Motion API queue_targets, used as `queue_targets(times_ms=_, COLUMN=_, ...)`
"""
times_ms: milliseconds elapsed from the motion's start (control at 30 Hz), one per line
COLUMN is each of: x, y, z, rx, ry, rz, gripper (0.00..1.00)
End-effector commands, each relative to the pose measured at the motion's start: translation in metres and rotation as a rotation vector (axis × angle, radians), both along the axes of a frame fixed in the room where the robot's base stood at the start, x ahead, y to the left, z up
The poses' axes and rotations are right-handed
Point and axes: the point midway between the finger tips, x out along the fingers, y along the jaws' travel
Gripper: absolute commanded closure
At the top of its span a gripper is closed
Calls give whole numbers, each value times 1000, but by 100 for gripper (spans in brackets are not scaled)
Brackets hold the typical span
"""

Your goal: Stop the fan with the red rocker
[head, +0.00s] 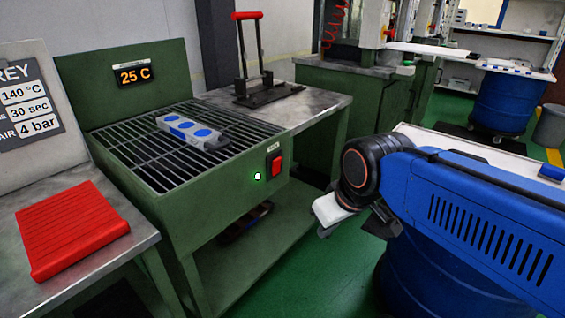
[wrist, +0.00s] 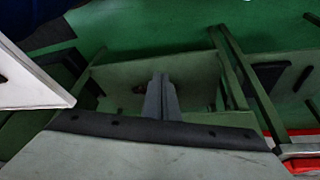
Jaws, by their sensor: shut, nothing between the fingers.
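The red rocker (head: 276,165) sits on the front face of the green cooling bench (head: 225,205), near its right end, under a small label. A small lamp (head: 257,176) glows white-green to its left. The fan itself cannot be made out. My gripper (wrist: 161,78) is shut and empty, its two grey fingers together in the wrist view. In the head view my wrist hangs to the right of the rocker, clearly apart from it, and the fingers are hard to see. The rocker cannot be made out in the wrist view.
A grey mould with blue ovals (head: 192,131) lies on the bench's black grille (head: 150,165). The display (head: 135,75) reads 25 C. A red ribbed block (head: 70,228) lies on the left table. A red-handled press (head: 255,60) stands behind. Green floor (head: 300,270) is open before the bench.

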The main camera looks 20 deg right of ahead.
Motion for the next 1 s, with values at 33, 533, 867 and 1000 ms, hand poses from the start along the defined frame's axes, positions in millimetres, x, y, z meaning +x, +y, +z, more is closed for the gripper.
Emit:
queue_targets(times_ms=33, x=4, y=0, z=4, rx=-14, ry=3, rz=40, gripper=100)
queue_targets(times_ms=533, x=56, y=-5, z=48, rx=-194, ry=2, rz=605, gripper=100)
queue_targets(times_ms=867, x=93, y=-13, z=75, rx=-314, ry=-28, rz=982, gripper=100)
queue_targets(times_ms=1000, x=110, y=-18, z=86, rx=-366, ry=-49, rz=1141, gripper=100)
